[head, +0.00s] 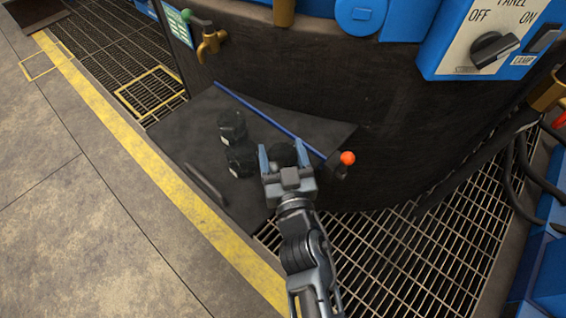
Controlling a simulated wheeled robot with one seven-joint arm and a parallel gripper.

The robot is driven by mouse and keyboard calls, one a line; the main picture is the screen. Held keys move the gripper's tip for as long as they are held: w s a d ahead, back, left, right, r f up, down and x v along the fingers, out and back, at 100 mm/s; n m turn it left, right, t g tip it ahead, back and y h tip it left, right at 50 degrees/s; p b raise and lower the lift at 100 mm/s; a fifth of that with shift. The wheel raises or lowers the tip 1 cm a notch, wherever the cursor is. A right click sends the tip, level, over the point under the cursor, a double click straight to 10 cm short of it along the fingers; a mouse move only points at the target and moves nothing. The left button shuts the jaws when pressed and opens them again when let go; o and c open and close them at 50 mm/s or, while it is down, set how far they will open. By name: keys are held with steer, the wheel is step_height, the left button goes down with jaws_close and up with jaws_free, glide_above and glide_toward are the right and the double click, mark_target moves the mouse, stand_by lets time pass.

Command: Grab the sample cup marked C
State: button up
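Several dark sample cups stand on a dark grey plate (180,135) in the head view. One cup (232,124) is at the back left. A second cup (240,158) stands in front of it, just left of my gripper (283,151). A third dark cup (284,154) shows between my gripper's two blue-grey fingers, which are apart. I cannot tell whether the fingers touch this cup or are beyond it. No letter is readable on any cup, so I cannot tell which is marked C.
A blue rod (255,111) lies along the plate's back side, with an orange ball (347,158) near its right end. A thin dark bar (206,184) lies at the front left. The furnace wall (300,75) rises behind, with a brass tap (211,43).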

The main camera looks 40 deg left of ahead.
steer(key=c, duration=0.4)
steer(key=shift+r, duration=0.2)
